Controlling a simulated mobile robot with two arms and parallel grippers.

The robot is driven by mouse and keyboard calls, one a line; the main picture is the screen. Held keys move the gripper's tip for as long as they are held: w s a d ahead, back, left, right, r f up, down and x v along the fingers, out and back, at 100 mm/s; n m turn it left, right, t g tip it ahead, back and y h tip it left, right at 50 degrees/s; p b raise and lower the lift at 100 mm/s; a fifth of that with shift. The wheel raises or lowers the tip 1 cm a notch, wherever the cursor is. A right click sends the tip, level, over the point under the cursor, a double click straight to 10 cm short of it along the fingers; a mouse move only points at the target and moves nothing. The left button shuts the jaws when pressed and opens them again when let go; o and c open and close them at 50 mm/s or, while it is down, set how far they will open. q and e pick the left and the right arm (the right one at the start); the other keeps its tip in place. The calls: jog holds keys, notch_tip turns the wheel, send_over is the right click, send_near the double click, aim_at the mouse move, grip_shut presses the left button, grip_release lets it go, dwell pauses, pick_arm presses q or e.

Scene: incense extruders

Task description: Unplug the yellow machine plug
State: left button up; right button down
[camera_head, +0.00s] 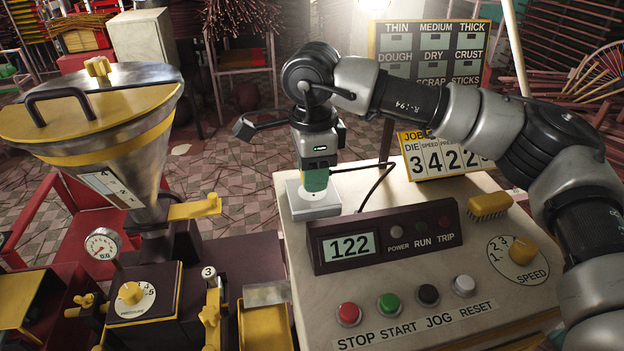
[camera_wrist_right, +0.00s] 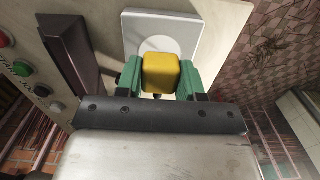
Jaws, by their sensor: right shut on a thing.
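My right gripper (camera_head: 314,186) points down over the white socket plate (camera_head: 322,208) on the pale machine top, behind the display. In the right wrist view its green fingers (camera_wrist_right: 160,80) are shut on the yellow plug (camera_wrist_right: 160,72), one on each side. The white socket plate (camera_wrist_right: 185,25) with its round recess lies just beyond the plug. I cannot tell whether the plug is fully seated. In the head view the fingers hide the plug. A dark cable (camera_head: 385,168) runs from beside the fingers over the machine top. My left gripper is not in view.
A dark display box (camera_head: 385,240) reading 122 stands close in front of the socket, with several push buttons before it. A yellow brush (camera_head: 489,206) and a yellow speed knob (camera_head: 523,251) are to the right. A steel hopper (camera_head: 110,130) stands at the left.

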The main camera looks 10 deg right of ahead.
jog(key=shift+r+p, duration=1.05)
jog(key=shift+r, duration=1.15)
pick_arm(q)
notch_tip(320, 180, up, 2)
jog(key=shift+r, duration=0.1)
